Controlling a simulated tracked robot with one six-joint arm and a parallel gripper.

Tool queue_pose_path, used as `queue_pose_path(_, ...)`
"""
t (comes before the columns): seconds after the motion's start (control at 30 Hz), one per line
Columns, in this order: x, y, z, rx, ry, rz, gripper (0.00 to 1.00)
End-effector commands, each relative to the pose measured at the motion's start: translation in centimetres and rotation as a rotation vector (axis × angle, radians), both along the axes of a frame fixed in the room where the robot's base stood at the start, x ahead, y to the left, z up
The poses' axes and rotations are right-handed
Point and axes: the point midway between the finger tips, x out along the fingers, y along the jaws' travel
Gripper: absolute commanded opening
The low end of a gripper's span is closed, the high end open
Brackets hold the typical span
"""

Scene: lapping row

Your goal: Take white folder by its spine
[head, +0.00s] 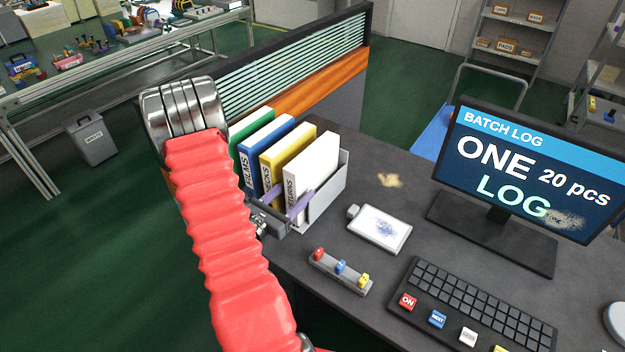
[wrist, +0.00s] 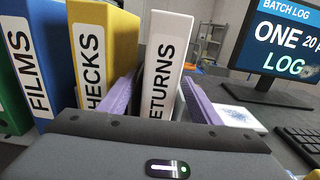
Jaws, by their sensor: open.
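The white folder (head: 312,168) stands upright at the right end of a grey file holder (head: 332,190) on the dark desk. Its spine, labelled RETURNS, faces my gripper; it also shows in the wrist view (wrist: 168,62). My gripper (head: 283,201) is open in front of the folders. In the wrist view its two purple fingers (wrist: 160,100) stand one on each side of the white spine, the left one between the white and yellow folders. I cannot tell whether either finger touches the folder. The lower part of the spine is hidden by the gripper body.
Left of it stand the yellow folder (head: 286,155), blue folder (head: 264,150) and green folder (head: 250,127). A white device (head: 380,228), a tray of small coloured pieces (head: 340,271), a keyboard (head: 475,305) and a monitor (head: 535,170) lie to the right. A slatted partition (head: 300,60) stands behind.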

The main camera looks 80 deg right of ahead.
Motion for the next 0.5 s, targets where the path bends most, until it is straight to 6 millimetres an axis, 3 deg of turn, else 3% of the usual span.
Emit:
queue_pose_path(0.2, -1.0, -2.3, 0.1, -0.001, 0.0, -0.002, 0.58)
queue_pose_path(0.5, -1.1, -2.8, 0.0, 0.0, 0.001, 0.001, 0.58)
